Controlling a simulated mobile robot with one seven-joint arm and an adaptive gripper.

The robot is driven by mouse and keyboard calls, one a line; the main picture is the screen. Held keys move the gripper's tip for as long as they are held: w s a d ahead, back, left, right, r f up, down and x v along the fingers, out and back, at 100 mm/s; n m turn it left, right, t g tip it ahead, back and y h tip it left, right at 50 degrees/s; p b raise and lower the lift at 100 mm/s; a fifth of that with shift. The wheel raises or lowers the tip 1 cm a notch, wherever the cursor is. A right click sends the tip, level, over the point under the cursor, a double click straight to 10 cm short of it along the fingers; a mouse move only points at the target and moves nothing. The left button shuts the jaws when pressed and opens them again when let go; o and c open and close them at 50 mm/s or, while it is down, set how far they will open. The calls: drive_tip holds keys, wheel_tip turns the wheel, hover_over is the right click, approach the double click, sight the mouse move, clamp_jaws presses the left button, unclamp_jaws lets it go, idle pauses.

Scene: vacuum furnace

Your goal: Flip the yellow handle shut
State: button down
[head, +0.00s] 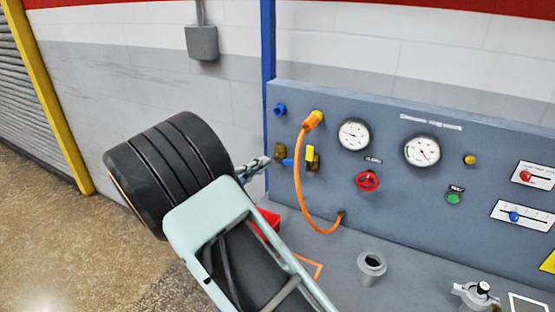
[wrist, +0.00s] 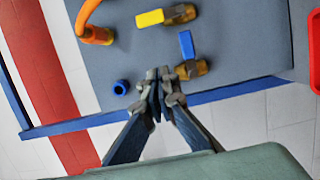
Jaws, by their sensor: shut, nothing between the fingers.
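The yellow handle (head: 309,153) sits on a brass valve on the grey panel and points upward in the head view. In the wrist view the yellow handle (wrist: 150,18) reaches left from its brass body (wrist: 181,13). The blue handle (head: 289,162) on the neighbouring brass valve lies sideways, at right angles to it; it also shows in the wrist view (wrist: 187,45). My gripper (head: 266,161) is left of both valves in the head view. In the wrist view my gripper (wrist: 161,76) is shut and empty, its tips near the blue handle's valve and apart from the yellow handle.
An orange hose (head: 298,180) loops down just beside the valves. A blue port (head: 280,109) is above them, and a red handwheel (head: 367,181) and gauges (head: 354,135) are to the right. A blue post (head: 268,50) stands at the panel's left edge. A metal cup (head: 371,267) stands below.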

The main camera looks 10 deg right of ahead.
sight(309, 159)
drive_tip(key=w+d+p, duration=0.3)
drive_tip(key=d, duration=0.7)
drive_tip(key=shift+w+p, duration=0.35)
drive_tip(key=shift+w, duration=0.05)
